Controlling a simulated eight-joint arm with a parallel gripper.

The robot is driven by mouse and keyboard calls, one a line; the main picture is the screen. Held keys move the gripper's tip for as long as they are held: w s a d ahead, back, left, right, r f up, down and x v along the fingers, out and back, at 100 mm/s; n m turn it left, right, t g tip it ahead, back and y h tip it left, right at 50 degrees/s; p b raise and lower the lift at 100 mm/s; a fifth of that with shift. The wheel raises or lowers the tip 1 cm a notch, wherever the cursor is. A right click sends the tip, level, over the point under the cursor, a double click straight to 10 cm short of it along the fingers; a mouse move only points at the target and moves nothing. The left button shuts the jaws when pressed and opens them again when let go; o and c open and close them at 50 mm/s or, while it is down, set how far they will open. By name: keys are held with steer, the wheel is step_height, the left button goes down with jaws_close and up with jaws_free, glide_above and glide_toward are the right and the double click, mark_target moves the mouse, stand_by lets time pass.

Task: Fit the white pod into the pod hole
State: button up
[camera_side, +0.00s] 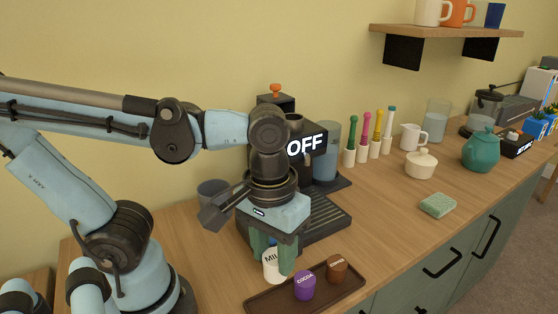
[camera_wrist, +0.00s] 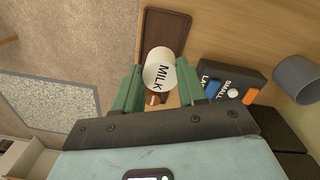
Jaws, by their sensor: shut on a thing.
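The white pod, labelled MILK, (camera_side: 270,268) is between the green fingers of my gripper (camera_side: 273,260), which is shut on it. In the wrist view the pod (camera_wrist: 160,72) sits between the two green fingertips (camera_wrist: 156,90), its lettering facing the camera. In the side view it is near the back left end of the brown tray, in front of the coffee machine (camera_side: 308,143) with its OFF display. My gripper covers part of the machine's front. I cannot make out the pod hole in either view.
The brown tray (camera_side: 264,304) holds a purple COCOA pod (camera_side: 304,287) and a brown pod (camera_side: 336,268). A grey cup (camera_side: 212,188) stands left of the machine. Several colourful-handled items, a teapot (camera_side: 481,151) and a green sponge (camera_side: 438,204) are to the right. The counter between is clear.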

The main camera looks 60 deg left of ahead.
steer(key=w+a+r+n, duration=0.2)
steer(key=w+r, duration=0.4)
steer(key=r, duration=0.1)
steer(key=w+a+r+n, duration=0.3)
steer(key=w+r, duration=0.4)
steer(key=w+a+r+n, duration=0.4)
steer(key=w+a+r, duration=0.35)
steer(key=a, duration=0.25)
steer(key=shift+n, duration=0.4)
steer(key=a+f, duration=0.2)
steer(key=a, duration=0.2)
steer(key=a+f, duration=0.2)
steer(key=a, duration=0.2)
steer(key=a+f, duration=0.2)
steer(key=a, duration=0.2)
steer(key=shift+w+a+f, duration=0.15)
steer(key=shift+w+a, duration=0.15)
steer(key=shift+w, duration=0.05)
steer(key=shift+f, duration=1.9)
steer(key=shift+f, duration=0.1)
steer(key=o, duration=1)
